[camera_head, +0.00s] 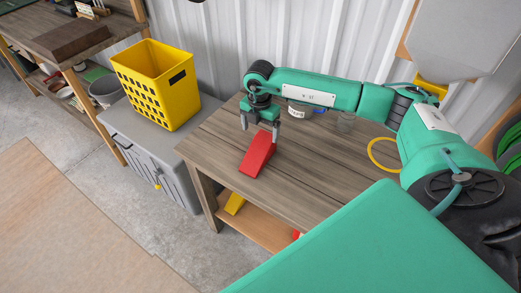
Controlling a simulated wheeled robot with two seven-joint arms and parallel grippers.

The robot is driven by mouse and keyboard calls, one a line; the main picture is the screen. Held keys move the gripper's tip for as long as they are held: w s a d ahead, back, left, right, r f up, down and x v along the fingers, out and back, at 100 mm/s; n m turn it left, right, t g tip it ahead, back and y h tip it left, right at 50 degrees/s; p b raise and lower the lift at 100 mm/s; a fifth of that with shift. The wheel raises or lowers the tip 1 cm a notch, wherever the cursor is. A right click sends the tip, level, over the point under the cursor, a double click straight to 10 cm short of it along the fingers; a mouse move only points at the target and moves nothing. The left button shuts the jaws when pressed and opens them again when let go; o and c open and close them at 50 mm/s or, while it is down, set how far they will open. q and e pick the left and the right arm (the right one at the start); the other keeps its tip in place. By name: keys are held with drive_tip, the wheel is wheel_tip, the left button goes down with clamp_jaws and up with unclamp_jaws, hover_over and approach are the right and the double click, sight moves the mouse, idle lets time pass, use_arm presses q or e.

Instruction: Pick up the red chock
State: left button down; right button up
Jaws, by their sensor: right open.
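The red chock (257,154) is a wedge-shaped block on the wooden table (318,180), near its left side. My right gripper (260,124) points down over the chock's upper end, with one finger on each side of it. The fingers are apart, and I cannot tell whether they touch the chock. My right arm reaches in from the right across the table. My left gripper is not in view.
A yellow basket (157,84) stands on a grey storage box (150,139) left of the table. A yellow chock (234,203) lies on the lower shelf. A yellow ring (384,153) lies at the right.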

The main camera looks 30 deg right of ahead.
sight(260, 144)
wheel_tip(260, 144, down, 4)
drive_tip(key=shift+r, duration=0.1)
drive_tip(key=shift+w+d+f+p, duration=0.1)
drive_tip(key=shift+f+p, duration=0.25)
drive_tip(key=shift+f, duration=0.6)
drive_tip(key=shift+w+d+f+p, duration=0.15)
drive_tip(key=shift+f+p, duration=0.25)
drive_tip(key=shift+f, duration=0.5)
drive_tip(key=shift+w+d+f+p, duration=0.1)
drive_tip(key=shift+f+p, duration=0.25)
drive_tip(key=shift+f, duration=0.6)
drive_tip(key=c, duration=1.3)
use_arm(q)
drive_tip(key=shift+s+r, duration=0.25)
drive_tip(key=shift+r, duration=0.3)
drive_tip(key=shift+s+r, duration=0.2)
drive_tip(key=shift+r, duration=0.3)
use_arm(e)
drive_tip(key=shift+c, duration=0.9)
drive_tip(key=shift+r, duration=0.1)
